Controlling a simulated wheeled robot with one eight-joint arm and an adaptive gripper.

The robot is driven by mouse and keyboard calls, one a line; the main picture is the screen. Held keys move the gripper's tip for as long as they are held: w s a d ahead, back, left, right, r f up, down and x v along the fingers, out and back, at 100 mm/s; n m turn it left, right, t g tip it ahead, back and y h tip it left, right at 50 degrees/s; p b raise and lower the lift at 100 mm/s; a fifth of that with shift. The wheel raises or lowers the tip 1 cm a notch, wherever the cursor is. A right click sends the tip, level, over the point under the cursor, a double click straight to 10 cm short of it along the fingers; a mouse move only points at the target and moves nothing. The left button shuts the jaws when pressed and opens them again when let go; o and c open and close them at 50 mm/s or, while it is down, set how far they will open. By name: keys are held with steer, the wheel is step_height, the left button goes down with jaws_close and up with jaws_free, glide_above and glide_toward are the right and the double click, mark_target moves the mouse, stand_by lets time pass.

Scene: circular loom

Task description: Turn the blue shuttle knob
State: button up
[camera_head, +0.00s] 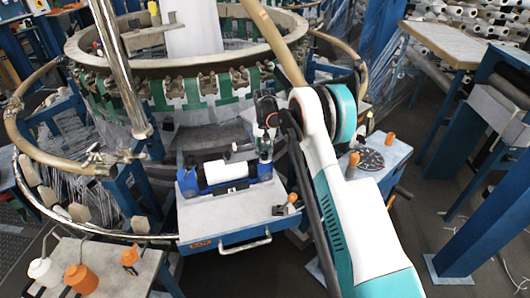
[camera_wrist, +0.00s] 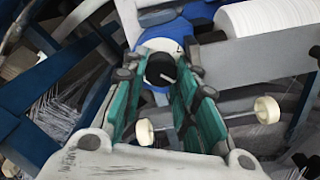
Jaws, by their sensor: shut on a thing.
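The blue shuttle (camera_head: 205,186) lies on a grey-topped block in front of the loom ring, with a white roll (camera_head: 226,171) along it. In the wrist view the shuttle's knob (camera_wrist: 161,71) shows as a dark round face with a pale line, in front of a blue end housing (camera_wrist: 150,31). My gripper (camera_wrist: 160,63) has its green-padded fingers on either side of the knob and is shut on it. In the head view my gripper (camera_head: 265,148) is at the shuttle's right end; the knob is hidden there by the fingers and arm.
The loom ring (camera_head: 185,70) stands close behind the shuttle. A curved rail (camera_head: 110,236) runs at the left. An orange bottle (camera_head: 80,278) and a white one (camera_head: 45,270) stand front left. A blue-legged table (camera_head: 445,45) is at the right. Dark floor is clear at front middle.

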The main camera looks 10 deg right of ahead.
mark_target(265, 153)
steer(key=n, duration=0.6)
steer(key=shift+a+n, duration=0.1)
steer(key=shift+n, duration=0.2)
stand_by(0.5)
steer(key=o, duration=1.1)
steer(key=shift+r, duration=0.1)
steer(key=shift+r, duration=3.9)
